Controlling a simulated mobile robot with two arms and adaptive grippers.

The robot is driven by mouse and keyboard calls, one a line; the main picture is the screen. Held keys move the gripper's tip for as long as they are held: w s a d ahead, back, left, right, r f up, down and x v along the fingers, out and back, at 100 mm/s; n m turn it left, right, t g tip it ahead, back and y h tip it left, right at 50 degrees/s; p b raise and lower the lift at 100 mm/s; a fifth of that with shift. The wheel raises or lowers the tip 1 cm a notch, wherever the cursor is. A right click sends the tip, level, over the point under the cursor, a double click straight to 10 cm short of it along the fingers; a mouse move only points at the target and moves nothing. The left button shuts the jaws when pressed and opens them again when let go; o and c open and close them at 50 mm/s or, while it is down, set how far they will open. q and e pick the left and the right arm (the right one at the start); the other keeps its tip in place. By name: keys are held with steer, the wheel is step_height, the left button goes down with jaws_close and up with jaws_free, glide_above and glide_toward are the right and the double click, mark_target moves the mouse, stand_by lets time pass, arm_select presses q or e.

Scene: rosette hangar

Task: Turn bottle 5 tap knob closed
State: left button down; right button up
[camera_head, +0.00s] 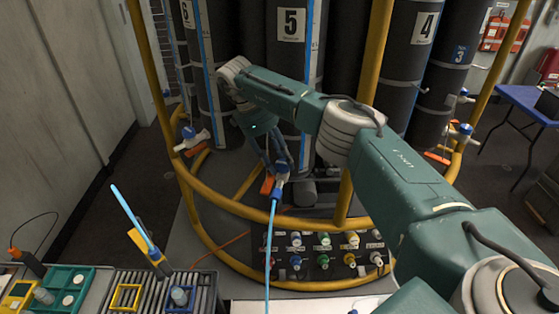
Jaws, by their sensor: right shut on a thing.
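Bottle 5 (312,75) is a tall dark cylinder with a white "5" label, standing in the yellow tube frame, partly hidden by my right arm. Its tap (280,182) is low at its front, with a pale body and an orange part (267,186) at its left. A light blue hose (268,245) runs down from the tap. My right gripper (281,163) points down and is shut on the blue tap knob. The fingers hide most of the knob, so its turn angle cannot be told. My left gripper is out of view.
Bottle 6 (205,60) and bottle 4 (410,75) flank it, with their own taps. Yellow rails (230,203) curve around the bottles. A black panel of coloured connectors (325,262) sits in front. A roller rack and trays (75,275) stand at lower left.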

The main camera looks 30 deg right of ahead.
steer(key=shift+w+d+r, duration=0.15)
steer(key=shift+d+r, duration=0.05)
steer(key=shift+r, duration=0.05)
steer(key=o, duration=1.1)
steer(key=shift+f, duration=0.15)
steer(key=v, duration=0.7)
steer(key=shift+r, duration=0.25)
steer(key=shift+a+f, duration=0.1)
